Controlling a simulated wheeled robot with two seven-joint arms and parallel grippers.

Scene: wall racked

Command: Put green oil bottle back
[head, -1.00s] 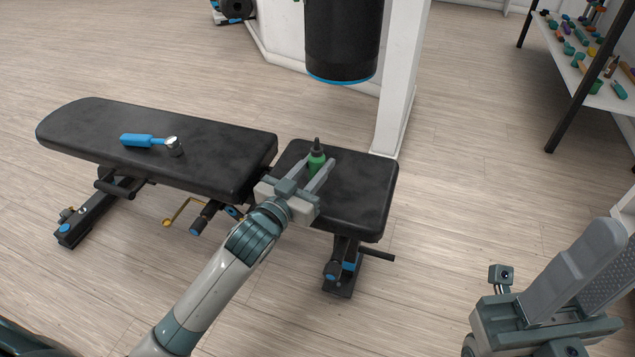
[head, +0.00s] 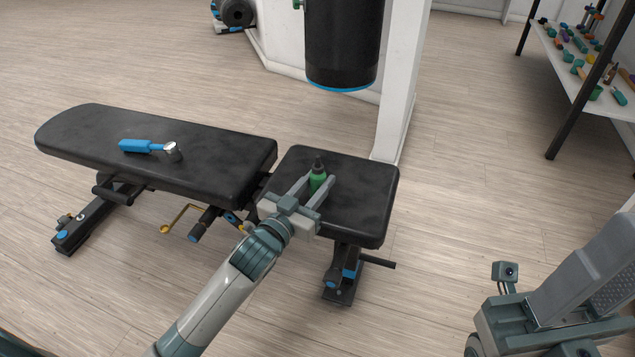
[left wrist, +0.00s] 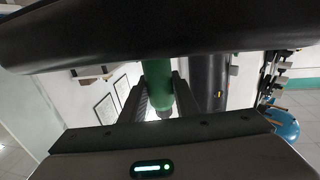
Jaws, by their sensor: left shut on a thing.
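The green oil bottle (head: 317,179) with its dark cap stands about upright between the fingers of my left gripper (head: 307,190), over the short seat pad of the black bench (head: 365,190). The left gripper is shut on the bottle. In the left wrist view, the green bottle (left wrist: 158,88) shows between the two dark fingers (left wrist: 160,100), and the dark pad edge crosses the top. Whether the bottle's base touches the pad is hidden. My right gripper (head: 600,270) is at the lower right, cut by the frame edge, its textured inner pad exposed and nothing seen in it.
A blue-handled tool (head: 150,147) with a metal head lies on the long bench pad (head: 85,135). A black punching bag (head: 343,45) hangs behind the bench by a white post (head: 402,90). A rack shelf (head: 572,75) with many small items is at upper right. Floor between is clear.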

